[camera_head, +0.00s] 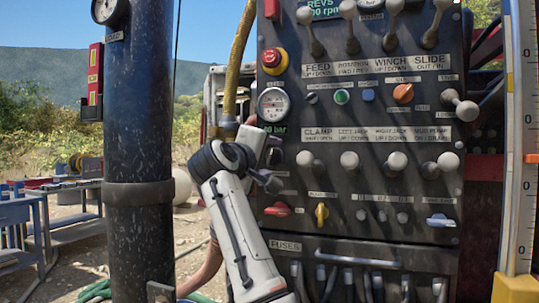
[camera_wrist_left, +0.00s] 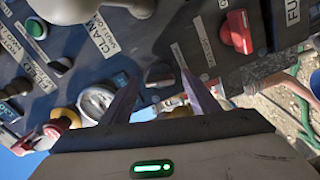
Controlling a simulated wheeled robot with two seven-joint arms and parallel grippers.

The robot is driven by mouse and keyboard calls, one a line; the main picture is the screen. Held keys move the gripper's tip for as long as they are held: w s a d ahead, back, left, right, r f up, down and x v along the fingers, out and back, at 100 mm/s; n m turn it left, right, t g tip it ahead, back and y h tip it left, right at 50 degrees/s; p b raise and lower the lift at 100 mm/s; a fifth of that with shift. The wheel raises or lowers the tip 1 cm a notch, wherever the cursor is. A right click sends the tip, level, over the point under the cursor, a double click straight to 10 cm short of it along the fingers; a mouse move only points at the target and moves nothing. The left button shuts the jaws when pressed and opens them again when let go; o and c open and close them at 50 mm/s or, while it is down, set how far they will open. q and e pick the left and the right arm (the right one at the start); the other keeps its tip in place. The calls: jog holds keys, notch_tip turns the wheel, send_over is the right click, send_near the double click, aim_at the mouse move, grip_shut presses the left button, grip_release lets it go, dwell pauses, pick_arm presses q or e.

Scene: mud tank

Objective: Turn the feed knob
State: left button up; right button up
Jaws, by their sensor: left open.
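The dark control panel (camera_head: 330,190) fills the right of the head view. A FEED label (camera_head: 316,67) sits under a lever (camera_head: 310,30) in the top row. A small dark knob (camera_head: 272,156) is at the panel's left edge; the same knob (camera_wrist_left: 160,75) appears between the fingers in the left wrist view. Its label is not readable, so I cannot tell if it is the feed knob. My left gripper (camera_head: 270,167) is open beside this knob, with no visible grip on it. It also shows in the left wrist view (camera_wrist_left: 158,84). My right gripper is out of view.
A red knob (camera_head: 277,209) and a yellow knob (camera_head: 321,214) sit below. The pressure gauge (camera_head: 273,104) and red emergency button (camera_head: 275,60) are above. Several ball-topped levers project from the panel. A thick dark post (camera_head: 140,130) stands to the left.

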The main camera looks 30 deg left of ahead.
pick_arm(q)
jog(key=shift+w+a, duration=0.1)
jog(key=shift+w, duration=0.2)
jog(key=c, duration=1)
jog(key=shift+c, duration=0.2)
jog(key=m+p, duration=0.2)
jog(key=m, duration=0.3)
jog(key=shift+m+p, duration=0.95)
jog(key=shift+m, duration=1.05)
jog(key=shift+f, duration=0.1)
